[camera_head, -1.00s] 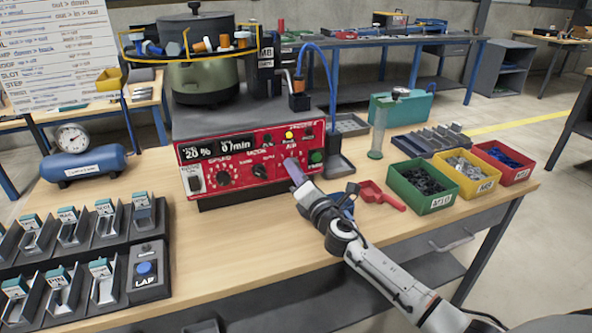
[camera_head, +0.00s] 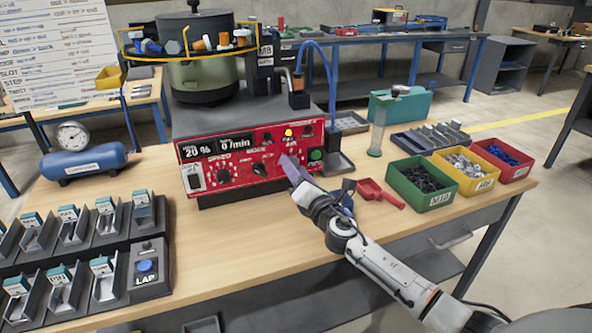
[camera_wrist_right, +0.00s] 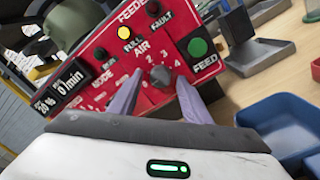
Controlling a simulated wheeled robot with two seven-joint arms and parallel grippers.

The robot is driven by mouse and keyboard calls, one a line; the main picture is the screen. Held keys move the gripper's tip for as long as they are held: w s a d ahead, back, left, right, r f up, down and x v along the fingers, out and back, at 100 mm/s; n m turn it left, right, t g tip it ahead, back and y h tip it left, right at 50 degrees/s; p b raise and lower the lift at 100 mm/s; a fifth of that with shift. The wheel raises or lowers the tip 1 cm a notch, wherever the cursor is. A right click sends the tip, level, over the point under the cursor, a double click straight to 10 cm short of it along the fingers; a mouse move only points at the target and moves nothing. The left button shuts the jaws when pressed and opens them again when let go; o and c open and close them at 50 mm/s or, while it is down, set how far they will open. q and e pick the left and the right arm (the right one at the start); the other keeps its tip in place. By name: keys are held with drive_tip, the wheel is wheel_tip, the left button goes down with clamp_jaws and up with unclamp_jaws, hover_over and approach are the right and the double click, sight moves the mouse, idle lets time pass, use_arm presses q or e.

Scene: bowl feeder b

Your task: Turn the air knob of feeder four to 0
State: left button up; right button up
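The red feeder panel (camera_head: 222,172) faces the front of the bench, with displays reading 20 % and 0/min. The grey air knob (camera_wrist_right: 161,77) shows in the right wrist view under the AIR label, with scale numbers around it; I cannot tell its exact setting. In the head view my gripper largely hides it. My right gripper (camera_wrist_right: 157,88) is open at the panel, one finger on each side of the knob; contact is not clear. It also shows in the head view (camera_head: 291,168). My left gripper is not in view.
The green FEED button (camera_wrist_right: 198,47) is close to the right finger. A lit yellow lamp (camera_wrist_right: 124,32) sits above the knob. A red scoop (camera_head: 378,194) and green, yellow and red part bins (camera_head: 440,202) stand to the right.

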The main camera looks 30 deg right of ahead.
drive_tip(key=v, duration=1)
drive_tip(key=shift+s, duration=0.2)
idle(0.5)
